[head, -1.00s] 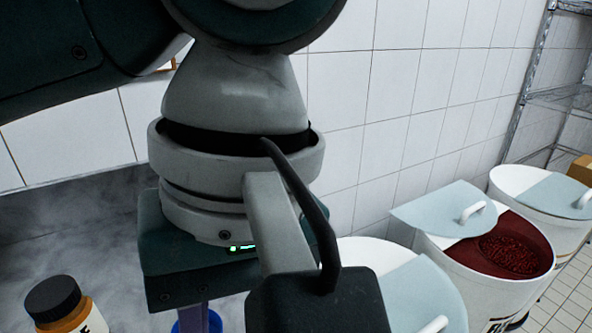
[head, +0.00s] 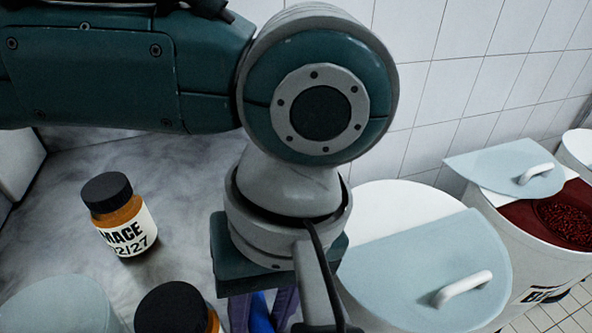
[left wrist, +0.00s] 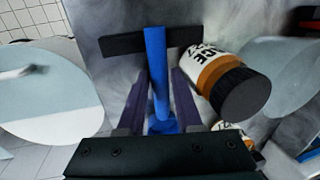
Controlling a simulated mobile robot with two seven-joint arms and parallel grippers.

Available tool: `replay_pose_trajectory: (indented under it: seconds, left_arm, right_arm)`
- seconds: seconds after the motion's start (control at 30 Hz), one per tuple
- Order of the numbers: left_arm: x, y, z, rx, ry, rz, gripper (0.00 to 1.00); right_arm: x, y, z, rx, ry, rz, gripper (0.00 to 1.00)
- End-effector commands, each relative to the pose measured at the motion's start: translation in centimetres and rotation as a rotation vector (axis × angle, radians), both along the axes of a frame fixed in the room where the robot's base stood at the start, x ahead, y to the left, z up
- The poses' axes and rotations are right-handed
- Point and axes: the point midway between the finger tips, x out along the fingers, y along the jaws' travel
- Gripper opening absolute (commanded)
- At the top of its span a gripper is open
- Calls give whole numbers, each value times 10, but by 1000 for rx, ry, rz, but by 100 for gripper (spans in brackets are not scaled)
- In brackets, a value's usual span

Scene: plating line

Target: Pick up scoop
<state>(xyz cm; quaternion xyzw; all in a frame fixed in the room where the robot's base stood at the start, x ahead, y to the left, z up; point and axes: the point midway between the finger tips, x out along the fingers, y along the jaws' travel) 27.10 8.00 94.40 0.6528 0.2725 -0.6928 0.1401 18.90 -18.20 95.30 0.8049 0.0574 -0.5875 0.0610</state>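A blue handle-like piece, which I take to be the scoop (left wrist: 156,70), stands out in the left wrist view between the two purple fingers of my left gripper (left wrist: 161,78). The fingers lie on either side of it and look apart, with a narrow gap. In the head view my left gripper (head: 262,308) points down at the bottom edge, and a bit of the blue scoop (head: 261,314) shows between its fingers. The rest of the scoop is cut off or hidden there. My right gripper is not in view.
A mace jar (head: 126,232) with a black lid stands on the grey counter (head: 70,170); a second black-lidded jar (head: 172,308) is close left of my gripper. A pale round lid (head: 60,308) is at bottom left. White bins (head: 385,205) with pale lids stand at right.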

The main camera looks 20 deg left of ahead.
Motion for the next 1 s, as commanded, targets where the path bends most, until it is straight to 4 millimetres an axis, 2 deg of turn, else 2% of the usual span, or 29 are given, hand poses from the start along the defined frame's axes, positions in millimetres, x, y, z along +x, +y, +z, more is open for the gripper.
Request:
replay_pose_trajectory:
  seconds: [0.1,0.4,1.0]
  left_arm:
    - [0,0,0,0,0,0,32]
    - [0,0,1,0,0,0,0]
    - [0,0,1,0,0,0,0]
  right_arm:
    - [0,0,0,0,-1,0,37]
    - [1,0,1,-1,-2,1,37]
    - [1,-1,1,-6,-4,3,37]
